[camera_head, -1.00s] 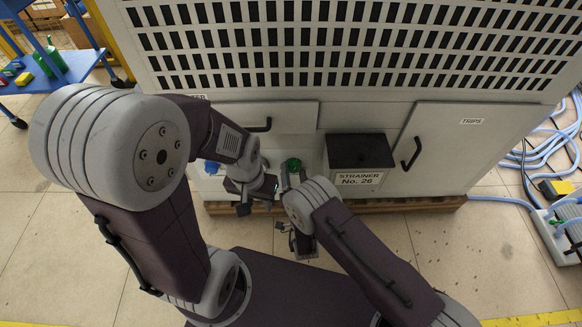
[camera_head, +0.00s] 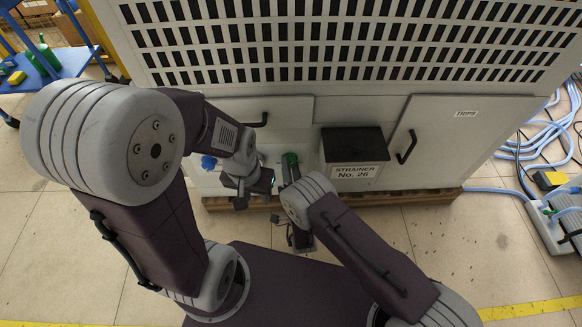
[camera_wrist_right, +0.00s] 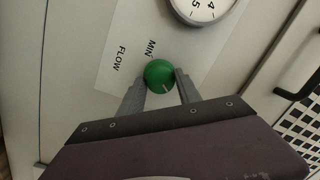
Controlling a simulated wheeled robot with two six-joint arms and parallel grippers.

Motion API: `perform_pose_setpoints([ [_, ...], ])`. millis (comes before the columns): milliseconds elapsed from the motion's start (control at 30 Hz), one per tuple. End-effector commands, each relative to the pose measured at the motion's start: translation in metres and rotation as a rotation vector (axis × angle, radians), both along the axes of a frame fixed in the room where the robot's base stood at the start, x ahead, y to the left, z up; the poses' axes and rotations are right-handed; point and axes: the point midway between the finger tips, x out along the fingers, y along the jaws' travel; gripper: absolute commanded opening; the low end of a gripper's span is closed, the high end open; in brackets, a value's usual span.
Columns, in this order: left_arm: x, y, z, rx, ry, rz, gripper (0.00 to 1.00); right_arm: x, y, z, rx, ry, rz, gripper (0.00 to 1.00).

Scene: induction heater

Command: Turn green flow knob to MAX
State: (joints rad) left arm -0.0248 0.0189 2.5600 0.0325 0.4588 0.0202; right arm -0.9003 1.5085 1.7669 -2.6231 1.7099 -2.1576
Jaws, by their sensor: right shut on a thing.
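The round green flow knob (camera_wrist_right: 159,75) is on the machine's pale panel in the right wrist view. A light mark on its face points to the lower right of that picture. The words FLOW (camera_wrist_right: 120,58) and MIN (camera_wrist_right: 150,48) are printed beside it; no MAX word shows. My right gripper (camera_wrist_right: 160,89) is shut on the knob, one finger on each side. In the head view the knob (camera_head: 289,159) is partly covered by my right gripper (camera_head: 290,172). My left gripper (camera_head: 255,194) is left of and below it, apart from the knob; its finger opening is unclear.
A round gauge (camera_wrist_right: 205,8) sits close to the knob. A black-topped strainer box (camera_head: 354,155) sticks out right of my right gripper. A blue knob (camera_head: 208,162) is at the left. Door handles (camera_head: 406,147) stand out. Blue hoses (camera_head: 545,130) lie on the floor at right.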

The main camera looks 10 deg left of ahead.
Motion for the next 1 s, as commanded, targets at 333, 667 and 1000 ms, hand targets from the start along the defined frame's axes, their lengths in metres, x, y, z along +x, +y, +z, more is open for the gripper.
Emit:
perform_pose_setpoints([
  [333, 0.0, 0.0, 0.008, 0.0, 0.0, 0.0, 0.36, 0.0, 0.001, 0.0, 0.313, 0.09, 0.0, 0.0],
  [667, 0.0, 0.0, 0.013, 0.0, 0.0, 0.0, 0.36, 0.0, 0.001, -0.001, 0.614, 0.175, 0.001, 0.0],
  [1000, 0.0, 0.0, 0.018, 0.0, 0.0, 0.0, 0.36, 0.0, 0.002, -0.001, 0.924, 0.265, 0.0, 0.0],
])
